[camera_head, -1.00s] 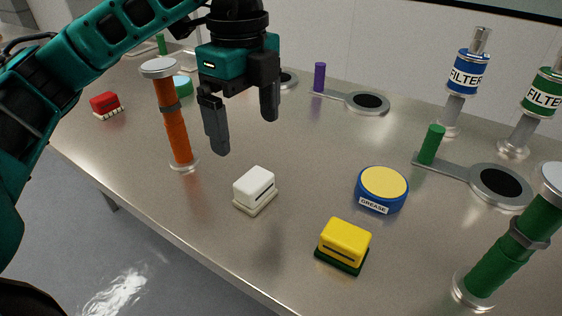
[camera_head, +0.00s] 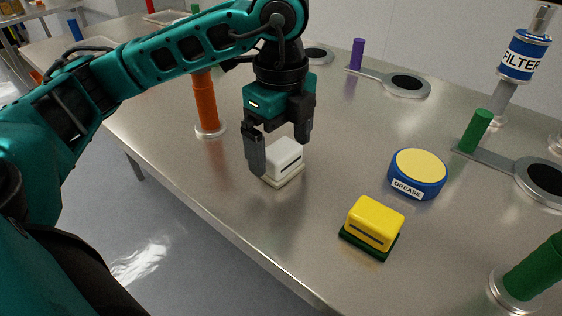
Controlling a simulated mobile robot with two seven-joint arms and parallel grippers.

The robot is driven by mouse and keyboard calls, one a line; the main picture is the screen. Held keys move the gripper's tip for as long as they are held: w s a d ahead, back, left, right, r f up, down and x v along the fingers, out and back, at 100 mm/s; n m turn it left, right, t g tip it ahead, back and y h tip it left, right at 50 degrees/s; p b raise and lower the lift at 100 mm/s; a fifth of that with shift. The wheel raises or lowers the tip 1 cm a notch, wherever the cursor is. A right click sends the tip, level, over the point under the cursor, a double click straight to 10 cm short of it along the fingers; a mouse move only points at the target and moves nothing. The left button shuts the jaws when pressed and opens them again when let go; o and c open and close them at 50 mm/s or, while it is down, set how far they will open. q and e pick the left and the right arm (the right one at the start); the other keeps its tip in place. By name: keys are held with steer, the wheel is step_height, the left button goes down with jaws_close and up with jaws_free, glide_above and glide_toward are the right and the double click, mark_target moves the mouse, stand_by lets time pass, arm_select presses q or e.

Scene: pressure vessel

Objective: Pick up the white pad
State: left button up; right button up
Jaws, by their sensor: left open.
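The white pad (camera_head: 286,158) is a small block with a dark slot in its side and a pale base. It sits on the metal table in the middle of the head view. My left gripper (camera_head: 279,158) is open and points down at the pad. Its near finger stands at the pad's left side and hides part of it; the other finger is at the pad's far right side. I cannot tell whether either finger touches the pad. My right gripper is not in view.
A yellow pad (camera_head: 374,222) on a dark green base and a blue grease tin (camera_head: 417,174) stand to the right. An orange cylinder (camera_head: 206,104) stands behind left, partly hidden by my arm. The table (camera_head: 215,185) is clear in front of the pad.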

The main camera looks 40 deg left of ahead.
arm_select(q)
steer(key=shift+f, duration=0.95)
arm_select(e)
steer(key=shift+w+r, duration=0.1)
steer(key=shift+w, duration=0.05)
arm_select(q)
steer(key=shift+c, duration=0.2)
steer(key=c, duration=1)
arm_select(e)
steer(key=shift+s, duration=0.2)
arm_select(q)
steer(key=shift+r, duration=0.1)
step_height(320, 180, up, 12)
steer(key=p, duration=0.4)
step_height(320, 180, up, 8)
steer(key=p, duration=0.2)
glide_above(281, 148)
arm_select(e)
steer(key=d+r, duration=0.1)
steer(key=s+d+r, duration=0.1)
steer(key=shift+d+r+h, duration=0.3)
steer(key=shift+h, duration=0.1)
